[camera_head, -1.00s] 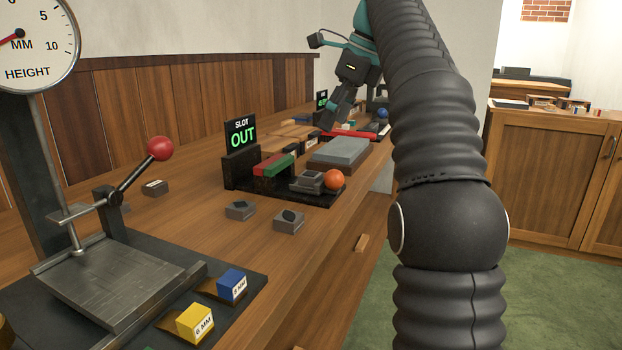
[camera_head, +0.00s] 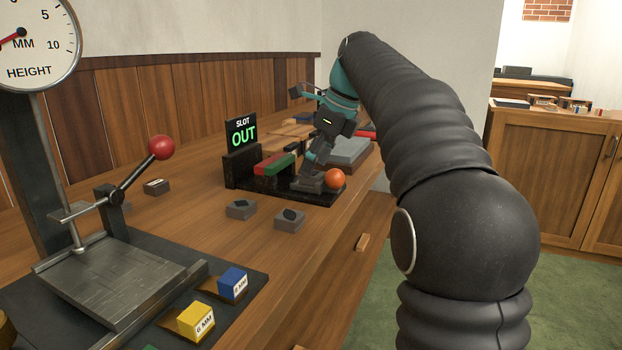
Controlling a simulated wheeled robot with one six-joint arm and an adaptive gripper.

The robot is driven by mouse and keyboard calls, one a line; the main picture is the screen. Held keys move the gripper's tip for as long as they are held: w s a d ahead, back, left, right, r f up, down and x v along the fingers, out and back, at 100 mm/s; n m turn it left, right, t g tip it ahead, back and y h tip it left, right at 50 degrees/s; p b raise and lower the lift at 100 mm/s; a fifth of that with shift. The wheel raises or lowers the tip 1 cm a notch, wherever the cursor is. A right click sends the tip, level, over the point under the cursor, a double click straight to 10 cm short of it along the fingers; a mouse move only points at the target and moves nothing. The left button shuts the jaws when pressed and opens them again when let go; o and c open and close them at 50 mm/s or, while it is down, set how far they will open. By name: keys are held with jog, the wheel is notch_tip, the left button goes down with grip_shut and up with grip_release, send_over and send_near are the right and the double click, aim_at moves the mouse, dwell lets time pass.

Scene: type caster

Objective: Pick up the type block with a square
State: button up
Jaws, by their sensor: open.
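Two grey type blocks lie on the wooden bench in front of the slot stand. The left block (camera_head: 240,210) has a small dark shape on top, and the right block (camera_head: 289,219) has a larger, rounder dark one. I cannot tell whether either is a square. Another small block (camera_head: 156,187) with a pale top lies farther left, its mark unreadable. My gripper (camera_head: 309,171) is open and points down over the right part of the slot stand, close to a grey piece (camera_head: 307,183) there. Whether it touches that piece is hidden.
The slot stand (camera_head: 240,170) carries an "OUT" sign (camera_head: 241,134), red and green bars and an orange ball (camera_head: 334,178). A height gauge with a red-knobbed lever (camera_head: 162,147) stands left. Yellow (camera_head: 196,321) and blue (camera_head: 232,284) blocks lie in front. Bare bench surrounds the two type blocks.

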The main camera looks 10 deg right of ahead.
jog(key=shift+x, duration=1)
jog(key=shift+r, duration=0.1)
grip_shut()
jog(key=shift+r, duration=0.15)
